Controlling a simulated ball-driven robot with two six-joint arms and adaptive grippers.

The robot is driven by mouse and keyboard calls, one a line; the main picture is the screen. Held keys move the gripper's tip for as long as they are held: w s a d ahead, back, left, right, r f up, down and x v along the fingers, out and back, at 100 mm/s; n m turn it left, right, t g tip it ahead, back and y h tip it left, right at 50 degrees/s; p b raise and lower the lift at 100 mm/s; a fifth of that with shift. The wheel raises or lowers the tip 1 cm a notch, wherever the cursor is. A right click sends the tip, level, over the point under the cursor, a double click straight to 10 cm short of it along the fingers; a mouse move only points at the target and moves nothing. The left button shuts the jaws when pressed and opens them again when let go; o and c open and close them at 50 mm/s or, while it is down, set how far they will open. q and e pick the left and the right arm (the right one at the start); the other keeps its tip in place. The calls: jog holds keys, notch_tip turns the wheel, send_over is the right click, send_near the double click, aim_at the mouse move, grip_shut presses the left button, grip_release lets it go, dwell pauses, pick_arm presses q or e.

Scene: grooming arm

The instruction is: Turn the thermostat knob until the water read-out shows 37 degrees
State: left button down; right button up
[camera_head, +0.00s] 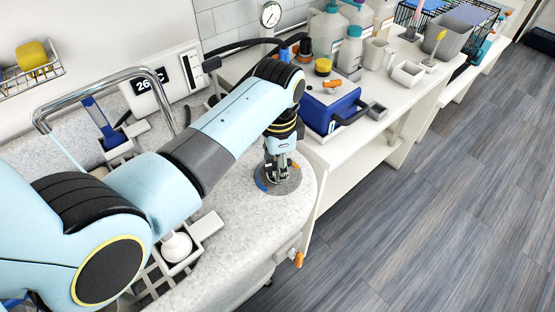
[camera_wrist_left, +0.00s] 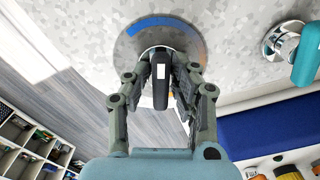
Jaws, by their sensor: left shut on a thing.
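The thermostat knob (camera_wrist_left: 160,94) is a black bar with a white mark, standing on a round grey dial plate (camera_head: 293,183) with blue and orange marks on the speckled counter. My left gripper (camera_head: 277,176) reaches down to it. In the left wrist view my left gripper (camera_wrist_left: 162,68) has its fingers on both sides of the knob, shut on it. The white mark and a blue arc on the dial plate show there. The water read-out (camera_head: 149,92) is a black display on the back panel and seems to read about 26 C. My right gripper is out of view.
A bent metal tap rail (camera_head: 100,90) stands at the left of the counter. A blue box (camera_head: 333,106) with a black handle sits on the bench beyond the dial. Bottles (camera_head: 349,50) and small containers stand farther back. The floor (camera_head: 430,200) at right is clear.

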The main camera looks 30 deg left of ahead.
pick_arm(q)
jog(key=shift+w+a+m, duration=0.1)
jog(key=shift+m, duration=1.3)
jog(key=m, duration=0.2)
jog(key=shift+m, duration=0.6)
jog(key=shift+r+m, duration=0.1)
jog(key=shift+m, duration=1.1)
jog(key=shift+m, duration=1)
jog(key=c, duration=1.2)
grip_release()
